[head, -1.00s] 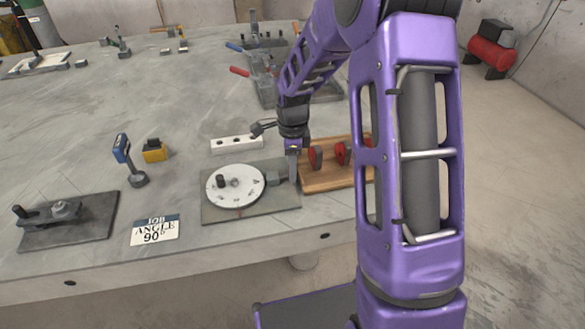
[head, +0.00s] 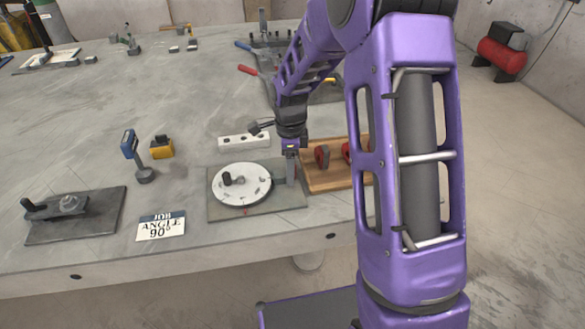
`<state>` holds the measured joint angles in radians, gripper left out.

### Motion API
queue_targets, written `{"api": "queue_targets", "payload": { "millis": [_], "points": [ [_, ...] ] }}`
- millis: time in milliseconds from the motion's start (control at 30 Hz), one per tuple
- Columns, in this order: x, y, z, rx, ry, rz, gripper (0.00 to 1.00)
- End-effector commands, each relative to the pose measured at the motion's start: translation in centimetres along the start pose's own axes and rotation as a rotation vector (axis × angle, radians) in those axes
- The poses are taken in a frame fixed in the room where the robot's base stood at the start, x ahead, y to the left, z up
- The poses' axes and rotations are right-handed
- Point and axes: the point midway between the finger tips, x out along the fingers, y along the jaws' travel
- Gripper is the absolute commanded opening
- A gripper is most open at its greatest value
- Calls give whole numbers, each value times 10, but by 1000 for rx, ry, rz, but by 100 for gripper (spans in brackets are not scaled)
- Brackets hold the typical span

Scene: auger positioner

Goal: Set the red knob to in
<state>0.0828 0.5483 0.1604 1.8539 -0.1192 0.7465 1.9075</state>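A white round dial (head: 258,193) with a dark peg lies on a grey square plate (head: 222,212) near the table's front edge. A small red spot (head: 245,211) shows at the dial's front rim; it is too small to tell whether it is a knob. My gripper (head: 290,179) points down over the right part of the plate, beside the dial. It hides most of a grey block there. Its fingers are too small and end-on to show a gap, and I cannot tell whether it touches anything. I cannot make out an "in" marking.
A wooden board (head: 318,181) with red and dark parts stands right of the plate, partly behind my arm. A white block with holes (head: 232,143) is behind the dial. A job card (head: 161,227) reading "angle 90°" and a dark clamp plate (head: 100,213) lie left.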

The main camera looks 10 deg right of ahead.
Motion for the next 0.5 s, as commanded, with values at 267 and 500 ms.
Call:
{"api": "queue_targets", "payload": {
  "millis": [267, 500],
  "points": [
    [0, 0, -2, 2, 2, 1, 57],
    [-30, -1, -2, 2, 2, -3, 57]
  ]
}}
